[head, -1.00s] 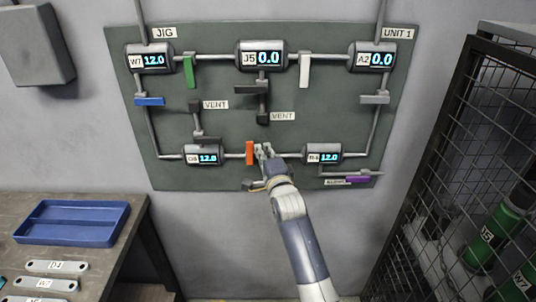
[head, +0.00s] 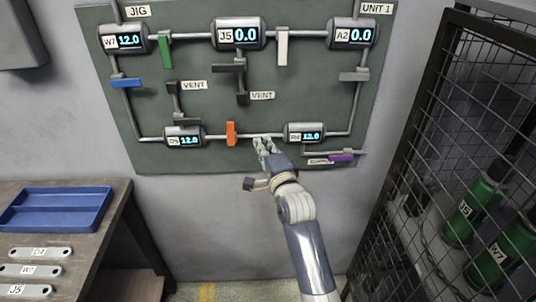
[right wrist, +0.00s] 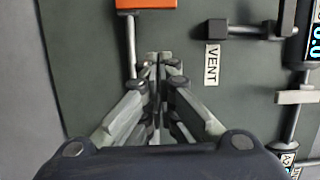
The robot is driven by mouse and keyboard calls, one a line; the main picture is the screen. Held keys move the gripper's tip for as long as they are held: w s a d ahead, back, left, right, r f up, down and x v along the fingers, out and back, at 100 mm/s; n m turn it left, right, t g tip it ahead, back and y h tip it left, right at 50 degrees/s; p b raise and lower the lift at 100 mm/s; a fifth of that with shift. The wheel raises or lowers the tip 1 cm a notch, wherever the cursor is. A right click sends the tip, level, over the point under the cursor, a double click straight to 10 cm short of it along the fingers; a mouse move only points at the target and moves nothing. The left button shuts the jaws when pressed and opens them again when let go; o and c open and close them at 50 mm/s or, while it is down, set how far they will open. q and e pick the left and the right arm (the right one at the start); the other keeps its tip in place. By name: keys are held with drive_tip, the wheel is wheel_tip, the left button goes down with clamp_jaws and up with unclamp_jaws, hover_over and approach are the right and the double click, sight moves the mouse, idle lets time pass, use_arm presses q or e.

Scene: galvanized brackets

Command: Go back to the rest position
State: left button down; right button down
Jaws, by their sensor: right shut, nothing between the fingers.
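My right gripper (head: 265,147) is in front of the lower part of the green wall panel (head: 290,95), just right of and slightly below the orange valve handle (head: 231,133). It is shut and empty. In the right wrist view its fingers (right wrist: 160,60) are together beside a grey pipe (right wrist: 131,42), with the orange handle (right wrist: 147,3) at the top edge, apart from them. The orange handle stands upright across its pipe in the head view. My left gripper is not in view.
The panel carries several gauges and coloured handles, including green (head: 165,50), white (head: 282,46), blue (head: 126,83) and purple (head: 341,157). A mesh cage (head: 445,110) with green cylinders (head: 475,208) stands at right. A bench with a blue tray (head: 57,228) is at left.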

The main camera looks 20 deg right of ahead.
drive_tip(key=s+a+f+n+g+y, duration=0.1)
drive_tip(key=s+f+n+g, duration=0.4)
drive_tip(key=f, duration=0.9)
drive_tip(key=s+a+f+n+g, duration=0.15)
drive_tip(key=s+f, duration=0.45)
drive_tip(key=f, duration=0.8)
drive_tip(key=s+a+f+n+g+y, duration=0.15)
drive_tip(key=s+f+n, duration=0.35)
drive_tip(key=f, duration=0.9)
drive_tip(key=s+d+f+n+g+h, duration=0.1)
drive_tip(key=s+f+n+g, duration=0.1)
drive_tip(key=s+f, duration=0.75)
drive_tip(key=s+d+f+n+g, duration=0.1)
drive_tip(key=s+f+n+g, duration=0.2)
drive_tip(key=s+f, duration=0.65)
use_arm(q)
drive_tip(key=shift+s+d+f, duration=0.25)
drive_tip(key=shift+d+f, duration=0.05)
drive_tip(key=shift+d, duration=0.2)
use_arm(e)
drive_tip(key=s+d+f+n+g, duration=0.2)
drive_tip(key=s, duration=1)
drive_tip(key=s+d+f+n+g, duration=0.1)
drive_tip(key=s+d+f+n, duration=0.1)
drive_tip(key=s, duration=1)
drive_tip(key=shift+d+g+h, duration=0.4)
drive_tip(key=shift+d+h, duration=0.05)
drive_tip(key=shift+d, duration=0.25)
drive_tip(key=shift+w+f, duration=0.1)
